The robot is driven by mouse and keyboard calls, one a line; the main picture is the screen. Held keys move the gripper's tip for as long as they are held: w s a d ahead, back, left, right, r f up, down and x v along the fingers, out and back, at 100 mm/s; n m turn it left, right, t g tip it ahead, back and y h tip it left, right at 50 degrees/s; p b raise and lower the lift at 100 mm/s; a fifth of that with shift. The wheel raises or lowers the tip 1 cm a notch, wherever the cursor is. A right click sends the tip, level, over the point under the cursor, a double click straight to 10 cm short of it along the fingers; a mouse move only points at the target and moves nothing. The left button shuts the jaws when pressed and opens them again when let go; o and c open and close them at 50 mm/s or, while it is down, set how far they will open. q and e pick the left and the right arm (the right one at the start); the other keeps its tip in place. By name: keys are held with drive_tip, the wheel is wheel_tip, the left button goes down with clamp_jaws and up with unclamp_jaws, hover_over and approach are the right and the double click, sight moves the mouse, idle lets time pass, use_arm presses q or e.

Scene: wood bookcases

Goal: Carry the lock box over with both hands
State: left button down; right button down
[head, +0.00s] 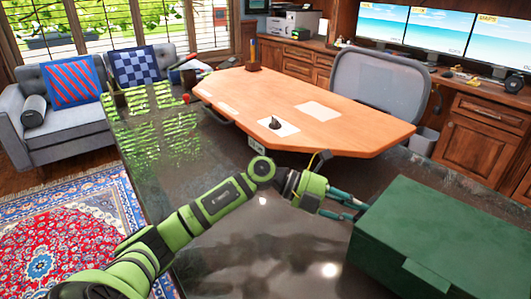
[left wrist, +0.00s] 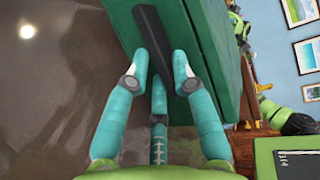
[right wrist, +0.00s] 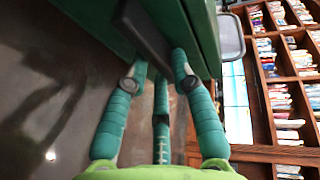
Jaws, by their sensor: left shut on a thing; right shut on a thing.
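The lock box (head: 425,235) is a green box with a lid and a latch at the front, at the right of the head view. My left gripper (head: 355,209) reaches its left side. In the left wrist view my left gripper (left wrist: 160,75) is shut on a dark handle (left wrist: 153,38) on the green side of the box. In the right wrist view my right gripper (right wrist: 158,68) is shut on a similar dark handle (right wrist: 142,33) on the box. The right gripper is outside the head view. The box hides part of what lies behind it.
A wooden desk (head: 320,105) stands behind the dark glossy surface (head: 250,240). A grey office chair (head: 380,85) is behind the desk. A sofa (head: 60,135) is at the left and a patterned rug (head: 70,230) in front of it. Wooden cabinets (head: 485,125) line the right.

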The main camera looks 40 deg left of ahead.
use_arm(q)
drive_tip(key=shift+a+f, duration=0.25)
drive_tip(key=shift+f, duration=0.15)
use_arm(e)
drive_tip(key=shift+a+f, duration=0.3)
drive_tip(key=shift+f, duration=0.55)
use_arm(q)
drive_tip(key=c, duration=1)
unclamp_jaws()
drive_tip(key=shift+s+f, duration=0.1)
drive_tip(key=shift+f, duration=0.05)
drive_tip(key=shift+c, duration=0.2)
use_arm(e)
drive_tip(key=c, duration=1)
unclamp_jaws()
drive_tip(key=shift+f, duration=0.15)
drive_tip(key=shift+c, duration=0.2)
drive_tip(key=shift+s+a, duration=0.1)
use_arm(q)
drive_tip(key=v, duration=0.8)
drive_tip(key=shift+s+a, duration=0.1)
drive_tip(key=shift+s, duration=0.15)
drive_tip(key=shift+w+r, duration=0.25)
drive_tip(key=shift+r, duration=0.05)
use_arm(e)
drive_tip(key=v, duration=0.6)
drive_tip(key=r+v, duration=0.1)
drive_tip(key=v, duration=0.2)
drive_tip(key=shift+w+r, duration=0.1)
drive_tip(key=shift+w, duration=0.15)
